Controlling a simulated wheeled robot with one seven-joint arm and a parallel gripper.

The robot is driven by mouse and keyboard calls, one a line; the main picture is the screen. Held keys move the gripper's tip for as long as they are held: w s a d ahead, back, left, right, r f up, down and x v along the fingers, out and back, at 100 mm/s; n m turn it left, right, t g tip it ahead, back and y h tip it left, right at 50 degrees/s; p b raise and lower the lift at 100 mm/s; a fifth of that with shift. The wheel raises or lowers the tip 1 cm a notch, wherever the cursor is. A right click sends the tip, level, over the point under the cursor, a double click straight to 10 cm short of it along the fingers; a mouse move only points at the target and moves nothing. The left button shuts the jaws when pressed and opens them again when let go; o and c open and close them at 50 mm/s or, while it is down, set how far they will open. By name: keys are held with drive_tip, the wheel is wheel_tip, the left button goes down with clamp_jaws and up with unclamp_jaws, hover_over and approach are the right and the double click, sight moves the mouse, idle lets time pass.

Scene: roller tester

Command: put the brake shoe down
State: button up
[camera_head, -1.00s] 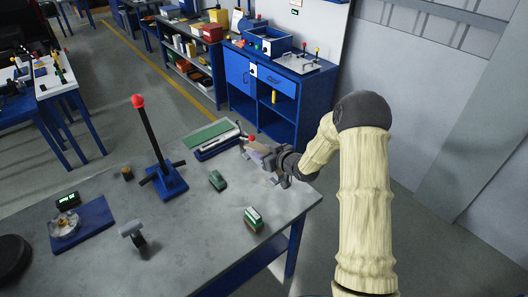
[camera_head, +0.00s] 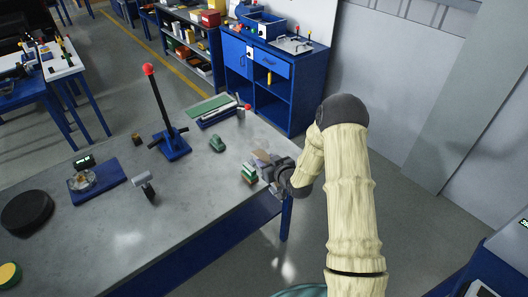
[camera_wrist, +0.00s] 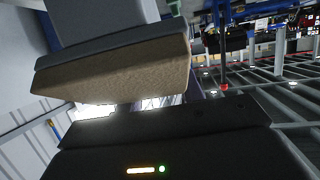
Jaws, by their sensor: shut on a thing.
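The brake shoe (camera_head: 262,155) is a small tan-brown piece at the jaws of my gripper (camera_head: 268,168), near the right edge of the grey table. In the wrist view the brake shoe (camera_wrist: 120,68) is large and close, a rough tan lining under a grey plate. A dark jaw (camera_wrist: 170,130) of my gripper lies just below it. My gripper is shut on the shoe. The wrist hides part of the shoe in the head view, and I cannot tell whether it touches the table.
A green-and-white block (camera_head: 249,173) sits just left of my gripper. A green block (camera_head: 217,144) and a red-knobbed lever (camera_head: 172,145) stand farther left. The grey table (camera_head: 200,205) is bare in front. A blue cabinet (camera_head: 270,90) stands behind.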

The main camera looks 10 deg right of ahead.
drive_tip(key=s+d+f+m+h+b, duration=0.1)
drive_tip(key=s+d+f+h+b, duration=0.1)
drive_tip(key=f, duration=0.5)
drive_tip(key=s+d+f+m+h+b, duration=0.1)
drive_tip(key=s+f+b, duration=0.3)
drive_tip(key=f, duration=0.4)
drive_tip(key=s+d+f+m+t+h+b, duration=0.1)
drive_tip(key=s+d+f+m+h+b, duration=0.1)
drive_tip(key=s+d+f+b, duration=0.2)
wheel_tip(320, 180, down, 3)
drive_tip(key=shift+s+f+m+h, duration=0.2)
drive_tip(key=shift+m+h, duration=0.1)
drive_tip(key=shift+m, duration=0.1)
drive_tip(key=shift+d, duration=0.1)
